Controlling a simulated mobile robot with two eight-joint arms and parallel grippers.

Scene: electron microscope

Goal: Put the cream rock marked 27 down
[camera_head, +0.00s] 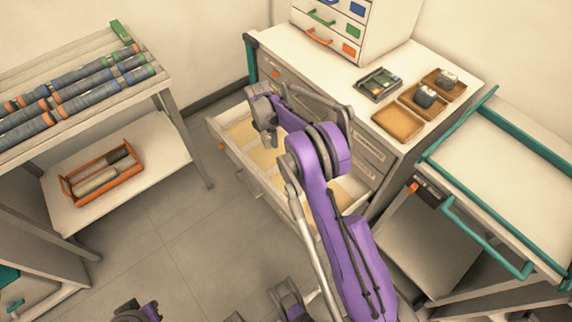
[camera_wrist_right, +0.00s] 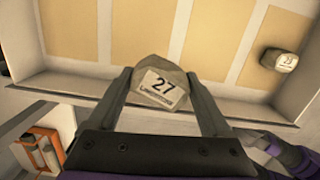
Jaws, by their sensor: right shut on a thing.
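My right gripper (camera_head: 267,125) is at the open drawer (camera_head: 240,160), over its front part. In the right wrist view its two fingers (camera_wrist_right: 160,76) are shut on the cream rock marked 27 (camera_wrist_right: 150,98); the number label faces the camera. The rock overlaps the drawer's near wall and tan floor in that view. I cannot tell its height above the floor. In the head view I cannot make out the rock. The drawer floor (camera_wrist_right: 216,40) has tan panels with pale strips between them. My left gripper does not show clearly.
Another labelled rock (camera_wrist_right: 280,60) lies in the drawer, at the right of the wrist view. The counter above holds wooden trays (camera_head: 397,122) and a dark tray (camera_head: 379,84). A teal-railed cart (camera_head: 510,160) stands right. An orange crate (camera_head: 72,199) sits on the left shelf.

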